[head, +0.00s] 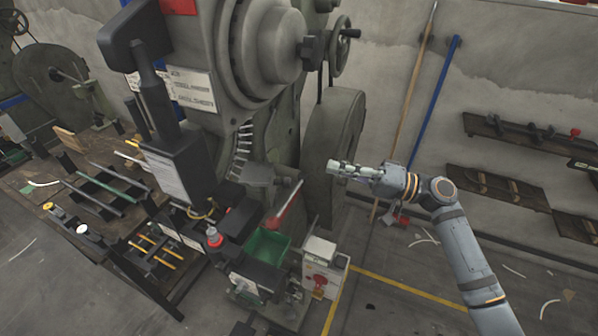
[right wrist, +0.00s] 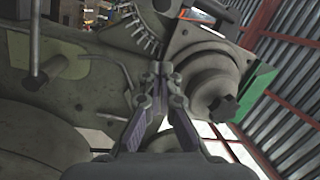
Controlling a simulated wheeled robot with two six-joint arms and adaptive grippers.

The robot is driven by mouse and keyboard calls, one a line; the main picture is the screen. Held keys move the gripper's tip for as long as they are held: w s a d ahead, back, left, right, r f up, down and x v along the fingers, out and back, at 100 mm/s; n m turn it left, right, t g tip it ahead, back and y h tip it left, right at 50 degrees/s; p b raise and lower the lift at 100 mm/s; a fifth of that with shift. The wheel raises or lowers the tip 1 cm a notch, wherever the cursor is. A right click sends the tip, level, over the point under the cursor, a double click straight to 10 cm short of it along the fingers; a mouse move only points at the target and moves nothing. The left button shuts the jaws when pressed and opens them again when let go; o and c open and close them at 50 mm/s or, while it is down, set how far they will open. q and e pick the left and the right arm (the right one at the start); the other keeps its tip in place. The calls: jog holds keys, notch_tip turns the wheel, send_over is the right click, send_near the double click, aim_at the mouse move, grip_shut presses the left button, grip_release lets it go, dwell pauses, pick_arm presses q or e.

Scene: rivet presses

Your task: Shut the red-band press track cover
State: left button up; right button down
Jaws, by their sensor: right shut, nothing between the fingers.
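The press (head: 230,60) with a red band (head: 180,6) fills the upper middle of the head view. A curved row of rivets (head: 241,150) shows on its front, and it also shows in the right wrist view (right wrist: 140,35). I cannot tell for certain which part is the track cover. My right gripper (head: 334,167) is to the right of the rivets, in front of the press's side in the head view. In the right wrist view its fingers (right wrist: 161,72) are together with nothing between them. My left gripper is not in view.
A handwheel (head: 340,46) sticks out at the upper right of the press. A red-marked bar (head: 286,205) and a green bin (head: 267,246) are below the rivets. A bench (head: 70,215) with tools stands left. Shelves (head: 500,187) hang on the right wall.

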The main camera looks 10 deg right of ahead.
jog(key=r+p+x, duration=0.1)
jog(key=p+x, duration=0.4)
jog(key=x, duration=0.4)
jog(key=s, duration=0.1)
jog(key=s+f+p, duration=0.2)
jog(key=shift+s+a+f, duration=0.2)
jog(key=shift+s+a, duration=0.1)
jog(key=shift+a, duration=0.05)
jog(key=shift+w, duration=0.1)
